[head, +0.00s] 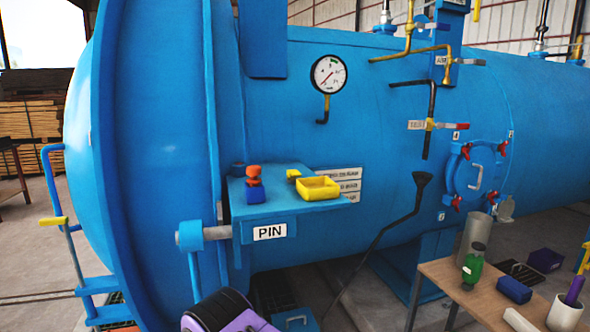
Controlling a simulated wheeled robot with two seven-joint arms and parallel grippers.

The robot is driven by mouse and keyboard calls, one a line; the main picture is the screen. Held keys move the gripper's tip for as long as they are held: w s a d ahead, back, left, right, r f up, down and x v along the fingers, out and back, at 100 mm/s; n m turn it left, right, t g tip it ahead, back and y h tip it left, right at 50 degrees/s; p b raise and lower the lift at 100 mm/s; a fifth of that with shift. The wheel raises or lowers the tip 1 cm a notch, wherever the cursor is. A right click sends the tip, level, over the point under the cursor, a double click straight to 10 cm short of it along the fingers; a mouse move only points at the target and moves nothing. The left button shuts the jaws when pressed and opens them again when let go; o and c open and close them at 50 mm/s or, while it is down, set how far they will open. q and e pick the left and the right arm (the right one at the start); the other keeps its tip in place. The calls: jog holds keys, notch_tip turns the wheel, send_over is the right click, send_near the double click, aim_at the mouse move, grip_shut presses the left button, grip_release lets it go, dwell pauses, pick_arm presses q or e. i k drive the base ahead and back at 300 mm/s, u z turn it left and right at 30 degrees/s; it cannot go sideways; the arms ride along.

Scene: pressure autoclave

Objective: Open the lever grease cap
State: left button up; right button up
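No part in view is clearly marked as the lever grease cap. A blue shelf (272,209) on the autoclave's side, above the PIN label, carries a small dark blue round piece (238,169), an orange-topped piece on a blue block (255,186) and a yellow open tray (317,188). A small yellow piece (293,174) sits behind the tray. A blue bent lever with a yellow end (54,221) stands at the left of the door. Neither gripper shows. A black and purple part at the bottom edge may be my own arm; no fingers are visible on it.
The large blue autoclave (350,120) fills the view. A black bent rod (387,226) slants down before it. A wooden table (450,275) at the lower right holds a green bottle (473,266), a blue box (514,290) and a white cup (565,313). Space above the shelf is clear.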

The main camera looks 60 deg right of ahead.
aim_at(295, 172)
jog(key=k, duration=0.65)
jog(key=z, duration=1.7)
jog(key=i, duration=0.25)
jog(key=z, duration=0.1)
